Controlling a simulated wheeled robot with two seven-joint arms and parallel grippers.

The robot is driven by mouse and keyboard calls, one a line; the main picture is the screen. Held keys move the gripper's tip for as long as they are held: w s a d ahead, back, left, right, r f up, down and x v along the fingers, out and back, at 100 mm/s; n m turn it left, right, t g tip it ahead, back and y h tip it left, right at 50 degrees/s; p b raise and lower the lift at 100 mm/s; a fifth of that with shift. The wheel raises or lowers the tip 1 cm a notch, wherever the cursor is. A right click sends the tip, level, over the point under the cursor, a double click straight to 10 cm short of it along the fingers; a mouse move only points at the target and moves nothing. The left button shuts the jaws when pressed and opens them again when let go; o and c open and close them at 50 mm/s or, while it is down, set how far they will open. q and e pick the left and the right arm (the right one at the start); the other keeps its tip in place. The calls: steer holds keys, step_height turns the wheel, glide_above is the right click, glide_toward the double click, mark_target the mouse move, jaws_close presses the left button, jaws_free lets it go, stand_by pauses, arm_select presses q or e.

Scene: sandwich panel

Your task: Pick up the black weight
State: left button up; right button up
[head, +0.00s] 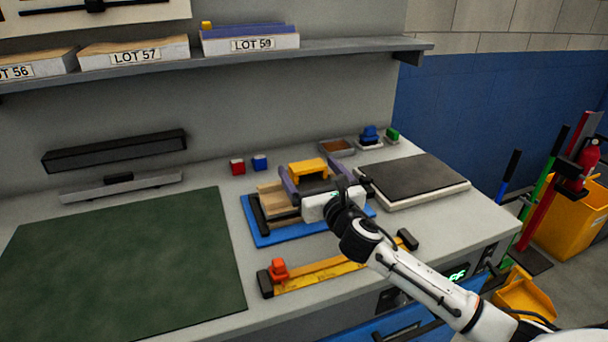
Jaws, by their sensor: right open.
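A dark block (317,186) with a raised yellow handle (308,167) sits over a pale wooden piece (274,199) in a fixture on a blue base (266,237); it appears to be the black weight. My right gripper (311,173) reaches in from the lower right. Its two greyish fingers are apart, one on each side of the yellow handle. I cannot tell whether they touch it. The white hand hides the block's near side and part of the fixture. My left gripper is not in view.
A dark slab on a white board (428,191) lies right of the fixture. A yellow level-like bar (327,272) with an orange piece (278,268) lies in front. The green mat (120,262) at left is clear.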

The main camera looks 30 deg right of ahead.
steer(key=x, duration=0.6)
steer(key=shift+w+d, duration=0.2)
steer(key=c, duration=2.1)
steer(key=shift+w+r, duration=0.1)
steer(key=shift+r, duration=0.25)
steer(key=shift+c, duration=0.3)
